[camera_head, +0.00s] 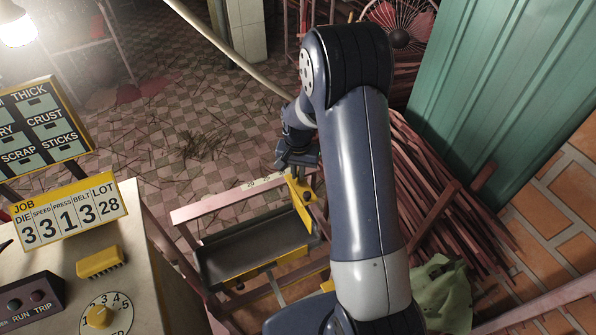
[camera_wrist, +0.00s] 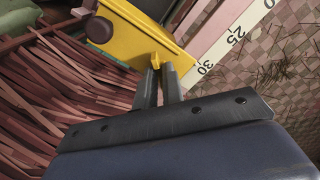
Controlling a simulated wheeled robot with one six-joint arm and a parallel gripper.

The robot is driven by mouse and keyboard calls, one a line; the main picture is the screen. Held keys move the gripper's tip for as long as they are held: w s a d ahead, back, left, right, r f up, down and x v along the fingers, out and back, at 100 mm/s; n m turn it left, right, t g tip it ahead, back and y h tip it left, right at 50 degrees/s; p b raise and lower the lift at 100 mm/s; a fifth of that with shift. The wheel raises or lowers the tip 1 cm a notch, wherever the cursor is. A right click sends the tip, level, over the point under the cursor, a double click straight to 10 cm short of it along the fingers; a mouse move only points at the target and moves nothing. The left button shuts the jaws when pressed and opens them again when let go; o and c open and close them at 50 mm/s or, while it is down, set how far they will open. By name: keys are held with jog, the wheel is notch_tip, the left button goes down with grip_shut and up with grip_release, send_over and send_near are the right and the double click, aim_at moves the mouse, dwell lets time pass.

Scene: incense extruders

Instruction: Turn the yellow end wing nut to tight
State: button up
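The yellow end wing nut (camera_wrist: 156,61) is a small yellow piece with spread wings on the yellow end plate (camera_wrist: 130,30) in the wrist view. My gripper (camera_wrist: 159,70) points at it, its two dark fingers close together with a narrow gap. The fingertips are at the wing nut, and its near part sits between them. In the head view my gripper (camera_head: 299,172) is at the top of the yellow end plate (camera_head: 303,198), at the right end of the tray frame. The wing nut cannot be made out there.
A dark tray (camera_head: 245,262) sits in the pink frame (camera_head: 222,205), with a number scale (camera_wrist: 236,34) along its rail. Reddish sticks (camera_head: 440,190) are piled at right. A control desk (camera_head: 150,295) stands at left. A dark round knob (camera_wrist: 99,30) is on the end plate.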

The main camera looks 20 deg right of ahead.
grip_shut()
jog(key=shift+m+b, duration=0.35)
jog(key=shift+m, duration=0.05)
jog(key=m+b, duration=0.2)
jog(key=m, duration=0.1)
jog(key=shift+f+m, duration=0.1)
jog(key=shift+m, duration=0.3)
jog(key=m+b, duration=0.2)
jog(key=m, duration=0.4)
dwell(0.3)
jog(key=shift+o, duration=2.3)
grip_release()
notch_tip(320, 180, up, 11)
jog(key=b, duration=0.1)
